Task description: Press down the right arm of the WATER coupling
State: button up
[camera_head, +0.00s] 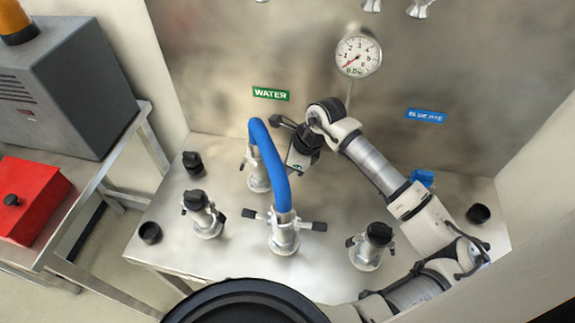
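The WATER label (271,94) is a green sign on the back wall. Below it stands the rear metal coupling (258,177), with a blue hose (268,150) arching from its top to a front coupling (284,238). The front coupling has black-tipped arms out to both sides, left (250,214) and right (319,226). My gripper (296,166) is just right of the hose and the rear coupling, pointing down. The rear coupling's right arm is not clearly visible near the gripper and hose. The gripper's fingers are too small and dark to tell their opening.
A capped coupling (204,217) stands at left and another (368,248) at right. Black caps (149,233) sit near the bench edges. A pressure gauge (358,54) and a BLUE DYE label (426,115) are on the wall. A red box (30,200) is on the left table.

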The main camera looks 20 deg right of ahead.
grip_shut()
jog(key=shift+w+a+f+t+y, duration=0.1)
jog(key=shift+f+t+y, duration=0.6)
jog(key=shift+y, duration=0.4)
jog(key=shift+w+a+f+t+y, duration=0.2)
jog(key=shift+a+t+y, duration=0.1)
jog(key=shift+t+y, duration=0.5)
jog(key=o, duration=0.6)
grip_release()
jog(key=shift+o, duration=0.2)
jog(key=shift+d+r+b, duration=0.1)
jog(key=shift+r+b, duration=0.05)
jog(key=shift+b, duration=0.15)
jog(key=b+v, duration=0.2)
jog(key=v, duration=1.1)
jog(key=shift+d+r, duration=0.2)
jog(key=shift+d, duration=0.05)
